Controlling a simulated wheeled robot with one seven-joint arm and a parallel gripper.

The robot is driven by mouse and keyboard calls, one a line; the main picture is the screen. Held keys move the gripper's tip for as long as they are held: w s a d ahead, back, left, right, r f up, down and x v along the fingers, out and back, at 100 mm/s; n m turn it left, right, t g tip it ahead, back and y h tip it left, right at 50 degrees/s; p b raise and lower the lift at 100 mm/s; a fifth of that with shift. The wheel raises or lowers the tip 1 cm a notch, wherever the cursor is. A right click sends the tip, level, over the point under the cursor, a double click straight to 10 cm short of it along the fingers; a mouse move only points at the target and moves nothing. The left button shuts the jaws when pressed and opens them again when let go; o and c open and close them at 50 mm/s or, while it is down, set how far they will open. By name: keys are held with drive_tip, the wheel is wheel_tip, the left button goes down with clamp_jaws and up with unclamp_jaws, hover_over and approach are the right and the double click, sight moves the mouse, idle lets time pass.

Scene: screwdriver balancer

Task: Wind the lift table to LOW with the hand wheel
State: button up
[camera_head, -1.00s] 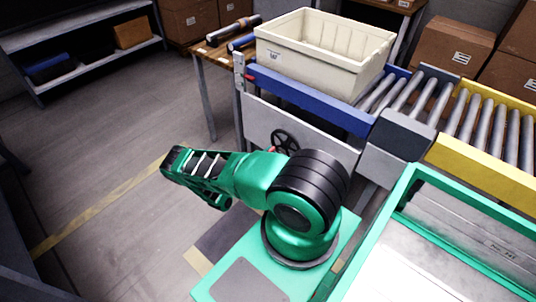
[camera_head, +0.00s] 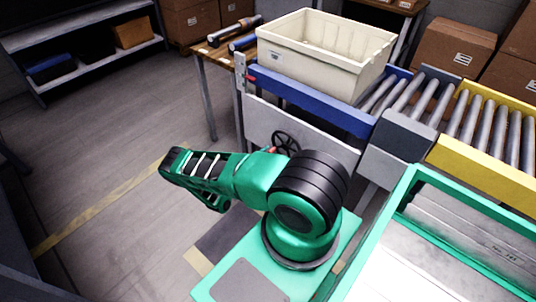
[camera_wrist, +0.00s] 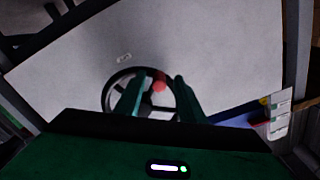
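The lift table (camera_head: 310,104) has blue side rails and a pale front panel (camera_head: 318,138). The black hand wheel (camera_head: 285,144) is on that panel, partly hidden by my arm in the head view. Its red knob (camera_head: 271,149) just shows. In the wrist view the hand wheel (camera_wrist: 112,88) lies ahead, with the red knob (camera_wrist: 160,82) at its upper right. My gripper (camera_wrist: 158,84) is open, its green fingers on either side of the knob with gaps showing. Contact and depth cannot be told. A plate with a red pointer (camera_head: 250,77) is on the left post; its marks are unreadable.
A cream bin (camera_head: 312,65) stands on the lift table. A roller conveyor with a yellow rail (camera_head: 477,172) adjoins at right. A wooden table (camera_head: 202,57) with rollers is behind left. A shelf (camera_head: 85,60) stands far left. Floor at left is clear.

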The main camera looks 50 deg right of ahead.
drive_tip(key=a, duration=1)
drive_tip(key=d+n, duration=0.2)
drive_tip(key=d, duration=0.1)
drive_tip(key=d+n, duration=0.2)
drive_tip(key=d, duration=0.2)
drive_tip(key=d+n, duration=0.3)
drive_tip(key=d, duration=0.1)
drive_tip(key=shift+s, duration=0.15)
idle(0.3)
clamp_jaws()
